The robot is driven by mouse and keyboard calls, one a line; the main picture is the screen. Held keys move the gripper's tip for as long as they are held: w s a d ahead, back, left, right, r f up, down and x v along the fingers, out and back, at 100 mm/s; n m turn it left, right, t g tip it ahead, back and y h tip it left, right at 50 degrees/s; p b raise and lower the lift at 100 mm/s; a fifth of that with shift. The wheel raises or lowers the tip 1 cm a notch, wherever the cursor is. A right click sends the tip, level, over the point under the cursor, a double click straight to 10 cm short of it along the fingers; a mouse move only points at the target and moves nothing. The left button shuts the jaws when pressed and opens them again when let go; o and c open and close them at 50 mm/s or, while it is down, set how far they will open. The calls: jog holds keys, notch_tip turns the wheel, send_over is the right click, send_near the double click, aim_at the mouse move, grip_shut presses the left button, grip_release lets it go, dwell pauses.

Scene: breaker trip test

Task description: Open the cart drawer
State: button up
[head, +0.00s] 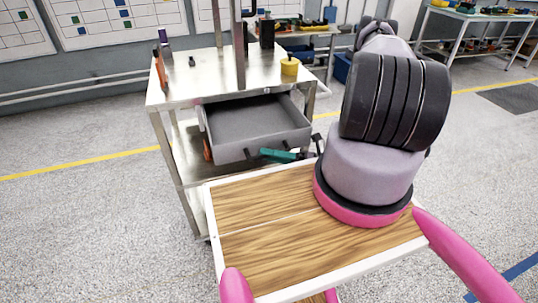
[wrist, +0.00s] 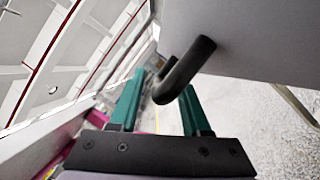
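The cart drawer (head: 255,118) is a grey open-topped box. It is pulled well out from under the steel cart top (head: 215,75), and its inside looks empty. My gripper (head: 275,155) has teal fingers and is at the drawer's front face. In the wrist view, a black bent handle (wrist: 185,70) sticks out from the grey drawer front (wrist: 245,40). The fingers (wrist: 160,90) are apart, with the lower part of the handle seen between them. I cannot tell whether either finger touches it.
A wood-topped surface with a white rim (head: 213,245) lies in front of the cart, below the drawer. A yellow cylinder (head: 289,67) and several small items stand on the cart top. The floor (head: 90,230) to the left is clear.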

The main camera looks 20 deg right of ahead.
jog(key=shift+d, duration=0.1)
jog(key=v, duration=1)
jog(key=shift+d, duration=0.3)
jog(key=shift+s, duration=0.1)
jog(key=w+r+n+g+h, duration=0.3)
jog(key=r+n+g+h, duration=0.2)
jog(key=r+n, duration=0.55)
jog(key=w+r+n+g+h, duration=0.45)
jog(key=r+n, duration=0.45)
jog(key=r, duration=0.3)
jog(key=s+a+r+n+t+h, duration=0.2)
jog(key=r+n+t+h, duration=0.2)
jog(key=r, duration=0.7)
jog(key=s+a+r+n+t+h, duration=0.2)
jog(key=r+n+t, duration=0.3)
jog(key=r, duration=0.7)
jog(key=shift+s+n+t+h, duration=0.35)
jog(key=shift+s+n+h, duration=0.25)
jog(key=shift+h, duration=0.25)
